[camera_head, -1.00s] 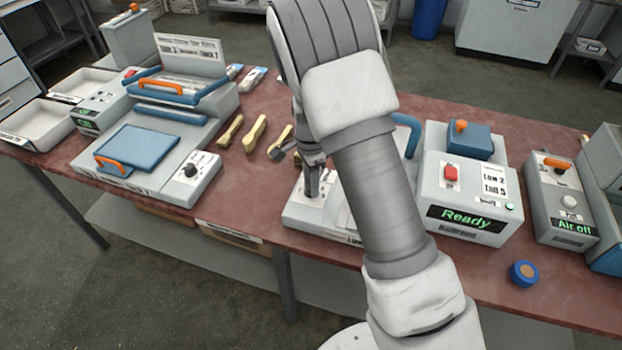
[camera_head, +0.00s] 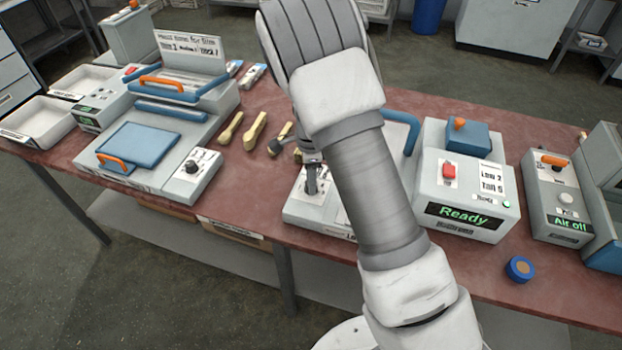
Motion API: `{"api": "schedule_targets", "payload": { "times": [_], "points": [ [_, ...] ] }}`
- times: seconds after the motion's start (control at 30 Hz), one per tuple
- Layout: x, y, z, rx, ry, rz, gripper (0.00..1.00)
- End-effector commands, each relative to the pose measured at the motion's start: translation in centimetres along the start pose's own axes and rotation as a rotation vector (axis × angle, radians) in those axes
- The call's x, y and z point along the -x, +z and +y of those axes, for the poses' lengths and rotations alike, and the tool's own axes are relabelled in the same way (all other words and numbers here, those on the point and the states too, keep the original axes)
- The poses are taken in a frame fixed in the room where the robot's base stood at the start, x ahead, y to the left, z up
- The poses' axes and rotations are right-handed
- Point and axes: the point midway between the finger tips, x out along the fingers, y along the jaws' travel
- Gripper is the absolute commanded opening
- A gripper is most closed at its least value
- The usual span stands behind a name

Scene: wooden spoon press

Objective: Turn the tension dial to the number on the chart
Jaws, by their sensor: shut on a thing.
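My gripper (camera_head: 312,190) points down at the sloped front panel of the grey middle machine (camera_head: 302,212). It is shut on the dial there, and the fingers hide the dial and its pointer. A white scale plate shows partly around the fingers, its numbers unreadable. A second, black dial (camera_head: 191,167) sits free on a white scale at the front of the left machine. A white chart (camera_head: 190,46) stands behind the left machine; its small print is hard to read. A card (camera_head: 491,178) on the right machine seems to read "Low 2, Tall 5".
The right machine has a red button (camera_head: 449,172) and a green "Ready" display (camera_head: 464,217). A blue round tin (camera_head: 519,269) stands at the table's front right. An "Air off" box (camera_head: 568,222) is at the far right. My arm hides much of the middle machine.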

Motion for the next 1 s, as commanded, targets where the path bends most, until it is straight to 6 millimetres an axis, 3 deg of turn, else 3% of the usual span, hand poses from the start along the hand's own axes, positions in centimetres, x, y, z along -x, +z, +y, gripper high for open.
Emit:
{"api": "schedule_targets", "payload": {
  "times": [0.07,0.1,0.23,0.53,0.67,1.0],
  "points": [
    [0.1,0.0,-0.1,-0.002,-0.002,-0.001,0.0],
    [0.1,0.0,-0.1,-0.002,-0.002,-0.001,0.46],
    [0.1,0.0,0.0,-0.001,-0.001,-0.001,0.69],
    [0.1,0.0,0.0,0.0,-0.001,-0.001,0.69],
    [1.2,0.1,-0.1,0.001,-0.004,-0.002,0.69],
    [8.9,0.1,-0.1,0.002,-0.006,-0.002,0.69]
  ]
}}
